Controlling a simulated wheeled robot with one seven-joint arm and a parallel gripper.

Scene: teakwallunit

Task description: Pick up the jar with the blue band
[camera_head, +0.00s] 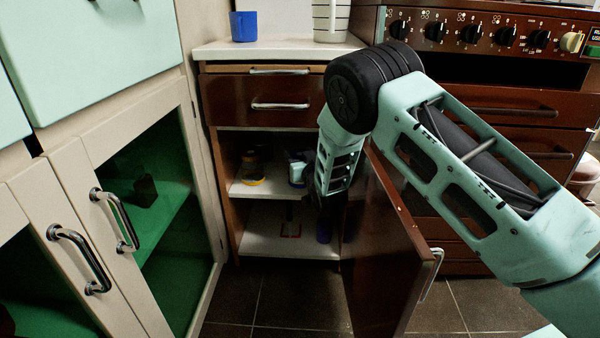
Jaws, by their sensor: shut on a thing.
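My gripper (328,203) reaches down into the open cupboard under the counter, in front of its lower space. It is dark and partly hidden by my wrist. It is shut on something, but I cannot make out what. On the middle shelf (262,188), a small white-and-blue container (297,170) stands left of my wrist, partly hidden. A dark jar with a yellowish lower part (252,174) stands farther left.
The open brown door (385,255) stands right of my wrist, close to my arm. A blue cup (244,27) and a white striped container (331,20) stand on the counter. Glass-fronted cabinets (150,190) stand left; floor ahead is clear.

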